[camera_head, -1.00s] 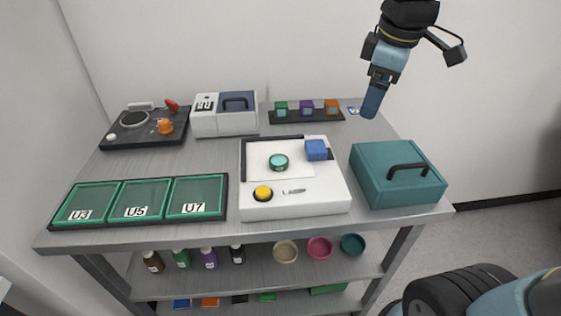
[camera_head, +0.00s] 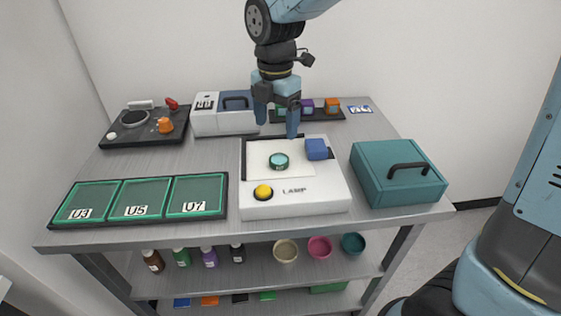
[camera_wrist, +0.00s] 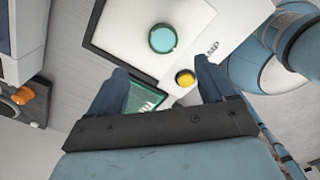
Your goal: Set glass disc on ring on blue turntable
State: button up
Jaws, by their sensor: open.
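The glass disc (camera_head: 279,162), round and teal with a dark rim, lies on the white top of the lamp box (camera_head: 310,202). It also shows in the wrist view (camera_wrist: 162,38). My gripper (camera_head: 277,126) is open and empty above the back edge of the lamp box, behind and above the disc. In the wrist view my two fingers (camera_wrist: 160,72) stand apart, with the disc beyond them. At the back left, a black device (camera_head: 165,136) carries a round dark plate with a pale ring (camera_head: 135,118). I cannot make out a clearly blue turntable there.
A yellow button (camera_head: 263,192) and a blue block (camera_head: 316,150) are on the lamp box. Labelled green trays (camera_head: 138,200) lie front left. A teal case (camera_head: 398,175) stands right. A grey-white unit (camera_head: 224,120) and a rack of coloured blocks (camera_head: 307,116) stand behind.

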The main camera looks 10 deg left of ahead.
aim_at(279, 158)
notch_tip(279, 158, down, 4)
jog(key=shift+r, duration=0.1)
jog(key=shift+d+f, duration=0.15)
jog(key=shift+f, duration=1.35)
jog(key=shift+d+f, duration=0.15)
jog(key=shift+f, duration=1.3)
jog(key=shift+c, duration=0.2)
jog(key=c, duration=1.2)
jog(key=shift+r, duration=0.15)
